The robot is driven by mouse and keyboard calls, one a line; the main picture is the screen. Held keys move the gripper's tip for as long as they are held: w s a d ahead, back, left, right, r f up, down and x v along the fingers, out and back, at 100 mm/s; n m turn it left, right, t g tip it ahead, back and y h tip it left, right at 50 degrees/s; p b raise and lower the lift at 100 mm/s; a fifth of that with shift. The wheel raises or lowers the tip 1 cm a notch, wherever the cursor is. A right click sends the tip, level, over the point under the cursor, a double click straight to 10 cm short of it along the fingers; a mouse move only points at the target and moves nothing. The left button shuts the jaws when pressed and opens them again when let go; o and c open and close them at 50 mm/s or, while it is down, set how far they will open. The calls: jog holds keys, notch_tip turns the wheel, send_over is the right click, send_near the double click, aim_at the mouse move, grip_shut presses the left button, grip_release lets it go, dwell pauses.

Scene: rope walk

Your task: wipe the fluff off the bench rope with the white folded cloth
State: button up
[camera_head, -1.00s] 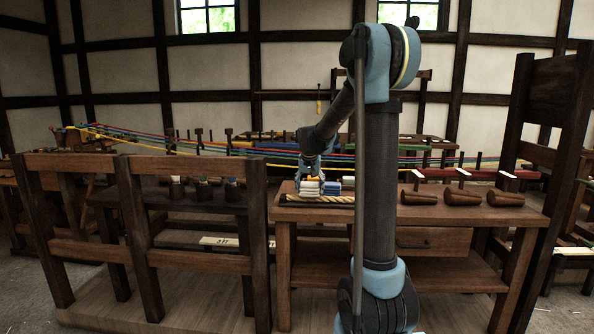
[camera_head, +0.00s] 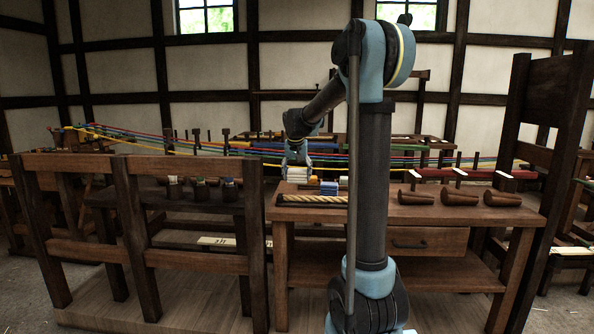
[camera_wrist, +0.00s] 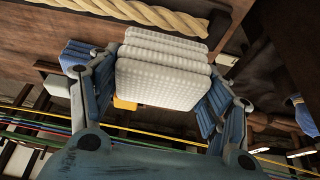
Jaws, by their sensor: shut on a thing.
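My gripper (camera_wrist: 163,78) is shut on the white folded cloth (camera_wrist: 165,68), which fills the space between its two blue fingers. In the head view the cloth (camera_head: 297,174) hangs under my gripper at the left end of the bench (camera_head: 375,213), seemingly just above the top. The bench rope (camera_head: 312,199), thick, tan and twisted, lies along the front left of the bench. In the wrist view the rope (camera_wrist: 155,13) runs across the top, beyond the cloth and apart from it in the picture. I cannot make out any fluff on it.
A blue folded thing (camera_head: 329,188) and a yellow item (camera_head: 314,180) lie on the bench behind the rope. Several wooden mallet-like tools (camera_head: 460,198) lie to the right. Coloured strands (camera_head: 420,155) stretch across behind the bench. A wooden rail frame (camera_head: 190,165) stands at left.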

jog(key=shift+r, duration=1.25)
jog(key=shift+a, duration=0.1)
